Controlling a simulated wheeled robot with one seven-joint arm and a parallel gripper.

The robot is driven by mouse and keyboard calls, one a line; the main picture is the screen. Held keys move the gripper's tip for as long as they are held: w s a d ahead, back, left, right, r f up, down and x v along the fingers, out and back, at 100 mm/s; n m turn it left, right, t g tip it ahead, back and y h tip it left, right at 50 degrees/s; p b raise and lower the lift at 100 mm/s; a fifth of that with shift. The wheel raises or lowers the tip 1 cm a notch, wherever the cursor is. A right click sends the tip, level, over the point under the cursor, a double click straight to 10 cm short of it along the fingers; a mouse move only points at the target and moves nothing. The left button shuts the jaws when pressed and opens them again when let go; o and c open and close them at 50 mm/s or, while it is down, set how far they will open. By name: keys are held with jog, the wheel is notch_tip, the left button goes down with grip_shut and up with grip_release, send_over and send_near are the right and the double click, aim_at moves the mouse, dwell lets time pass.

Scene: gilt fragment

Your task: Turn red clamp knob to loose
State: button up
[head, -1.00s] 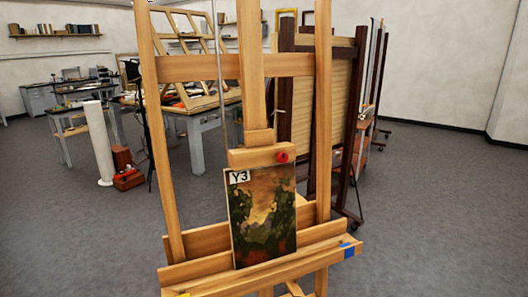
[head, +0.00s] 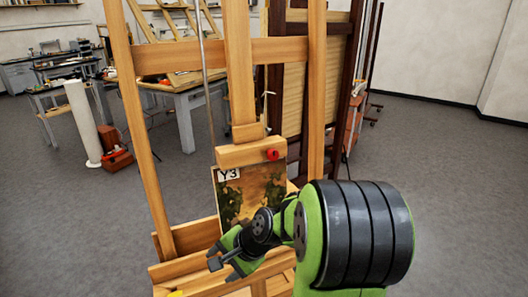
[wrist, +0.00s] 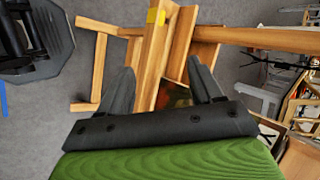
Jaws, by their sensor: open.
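The red clamp knob (head: 272,154) sits on the right end of the front of the wooden clamp block (head: 240,156). The block rests at the top edge of a small painting (head: 262,182) labelled Y3, on a wooden easel (head: 236,60). My gripper (head: 222,268) is in front of the painting's lower part, below and left of the knob, apart from it. In the wrist view its two dark fingers (wrist: 160,66) are spread with nothing held between them. A bit of the painting (wrist: 176,95) shows between them. The knob does not show in the wrist view. My arm hides the painting's lower right.
The easel's ledge (head: 196,277) lies beneath my gripper, with yellow tape (wrist: 156,17) on it in the wrist view. Dark wooden racks (head: 310,80) stand behind the easel. A white roll (head: 83,123) and workbenches are at the left. Grey floor is open at right.

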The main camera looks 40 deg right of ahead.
jog(key=w+d+r+m+t+p, duration=0.2)
jog(key=d+r+m+t, duration=0.1)
jog(key=d+m, duration=0.35)
jog(key=m+t+h+p, duration=0.3)
jog(key=m+t+h, duration=0.4)
jog(key=m, duration=0.7)
send_near(275, 156)
jog(key=shift+t+y, duration=0.3)
jog(key=shift+t, duration=0.2)
jog(key=w, duration=0.2)
jog(key=w+d+p, duration=0.1)
jog(key=w, duration=0.2)
jog(key=w+d, duration=0.1)
jog(key=w, duration=0.2)
jog(key=shift+f, duration=0.4)
jog(key=shift+s, duration=0.1)
jog(key=c, duration=1.1)
jog(key=shift+o, duration=0.2)
